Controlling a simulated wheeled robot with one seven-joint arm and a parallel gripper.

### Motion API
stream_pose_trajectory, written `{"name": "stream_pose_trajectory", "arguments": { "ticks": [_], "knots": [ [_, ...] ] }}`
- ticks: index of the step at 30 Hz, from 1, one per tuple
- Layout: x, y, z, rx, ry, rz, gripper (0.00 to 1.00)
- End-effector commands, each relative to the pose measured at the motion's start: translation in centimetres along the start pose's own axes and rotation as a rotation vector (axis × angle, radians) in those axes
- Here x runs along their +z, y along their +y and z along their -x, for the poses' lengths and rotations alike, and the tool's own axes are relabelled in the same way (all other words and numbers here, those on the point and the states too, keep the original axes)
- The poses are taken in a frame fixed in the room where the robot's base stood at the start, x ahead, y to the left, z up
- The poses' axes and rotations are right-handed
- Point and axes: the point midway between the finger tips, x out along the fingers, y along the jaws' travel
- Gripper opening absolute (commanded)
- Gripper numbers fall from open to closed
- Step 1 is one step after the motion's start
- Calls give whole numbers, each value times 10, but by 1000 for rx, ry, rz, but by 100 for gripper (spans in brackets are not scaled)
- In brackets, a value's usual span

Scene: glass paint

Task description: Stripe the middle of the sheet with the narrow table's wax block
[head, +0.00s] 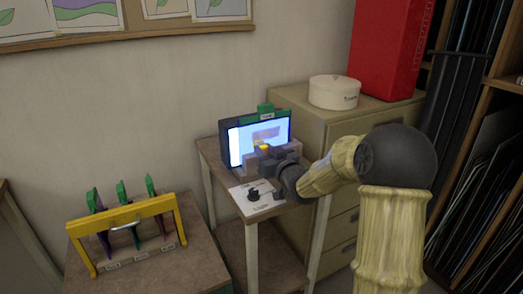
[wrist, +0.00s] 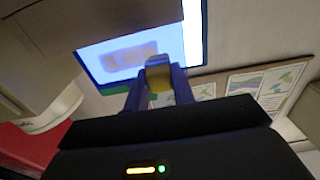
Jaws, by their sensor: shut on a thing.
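The sheet (head: 245,141) is a glowing white-blue panel standing upright in a dark frame on the narrow table (head: 206,152). It carries a faint greyish-brown patch around its middle. In the wrist view the sheet (wrist: 187,38) fills the upper middle, with the patch to the left of my gripper tips. My gripper (head: 264,150) is in front of the sheet and shut on a yellow wax block (head: 264,147). The wrist view shows the yellow block (wrist: 158,82) between the two blue-grey fingers (wrist: 158,75). Whether the block touches the sheet I cannot tell.
A white card (head: 256,197) with a dark object lies at the table's front. A yellow rack (head: 122,217) with several green-topped tools stands on a lower table at left. A cabinet (head: 340,128) with a round white box (head: 334,92) and a red box (head: 390,45) stands right.

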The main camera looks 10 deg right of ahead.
Motion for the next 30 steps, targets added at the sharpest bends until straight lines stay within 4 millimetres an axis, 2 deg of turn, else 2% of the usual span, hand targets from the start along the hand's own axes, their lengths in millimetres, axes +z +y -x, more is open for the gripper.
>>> {"name": "stream_pose_trajectory", "arguments": {
  "ticks": [6,17,30],
  "knots": [
    [0,0,16,0,0,1,2],
    [0,0,18,0,0,0,2],
    [0,0,47,-1,0,1,2]
  ]
}}
